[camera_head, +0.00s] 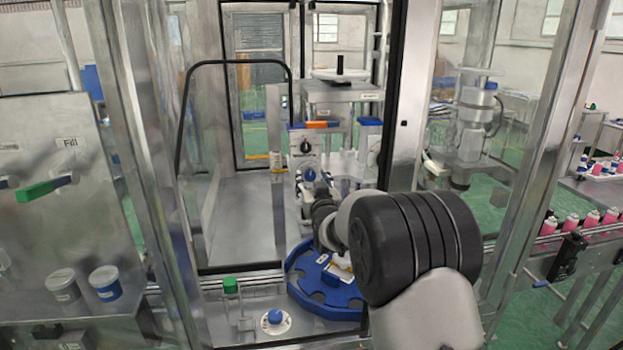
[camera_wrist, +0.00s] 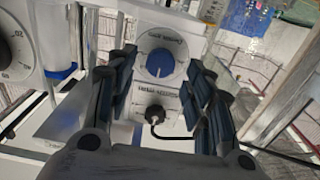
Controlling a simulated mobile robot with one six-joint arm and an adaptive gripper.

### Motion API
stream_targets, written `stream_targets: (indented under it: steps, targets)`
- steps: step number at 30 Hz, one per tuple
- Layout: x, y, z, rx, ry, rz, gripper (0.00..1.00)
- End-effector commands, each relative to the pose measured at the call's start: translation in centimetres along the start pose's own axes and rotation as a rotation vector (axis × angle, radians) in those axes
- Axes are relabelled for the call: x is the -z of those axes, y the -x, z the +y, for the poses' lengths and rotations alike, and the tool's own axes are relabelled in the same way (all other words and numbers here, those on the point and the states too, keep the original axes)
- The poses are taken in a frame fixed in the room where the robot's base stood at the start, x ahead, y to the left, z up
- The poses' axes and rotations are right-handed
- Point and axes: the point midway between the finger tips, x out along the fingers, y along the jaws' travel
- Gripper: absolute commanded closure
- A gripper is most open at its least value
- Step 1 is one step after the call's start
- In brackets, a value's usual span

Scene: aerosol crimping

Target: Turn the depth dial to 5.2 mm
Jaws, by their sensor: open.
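In the wrist view a round white dial with a blue knob (camera_wrist: 160,62) sits on a pale panel, between and just beyond my fingertips. Its printed label and scale are too blurred to read, so I cannot tell its setting. My gripper (camera_wrist: 162,75) is open, with one black finger on each side of the dial; contact is not visible. In the head view the blue knob (camera_head: 309,175) shows on the front of the machine head, and my gripper and wrist reach it from the lower right, partly hiding that area.
A black plug with a cable (camera_wrist: 155,115) sits below the dial. A large numbered dial (camera_wrist: 12,52) is at left. In the head view a black knob (camera_head: 305,147) is above the blue one, a blue indexing plate (camera_head: 310,290) below, and a metal door frame (camera_head: 395,100) close right.

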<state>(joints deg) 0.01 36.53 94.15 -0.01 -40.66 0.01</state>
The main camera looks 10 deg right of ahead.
Motion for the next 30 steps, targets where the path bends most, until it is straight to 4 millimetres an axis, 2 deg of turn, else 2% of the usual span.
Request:
stream_targets:
  steps: [6, 17, 30]
  targets:
    - [0.0, -1.9, 0.0, 0.0, 0.0, 0.0, 0.52]
    - [0.0, -2.2, 0.0, 0.0, 0.0, 0.0, 0.53]
    - [0.0, -2.2, 0.0, 0.0, 0.0, 0.0, 0.82]
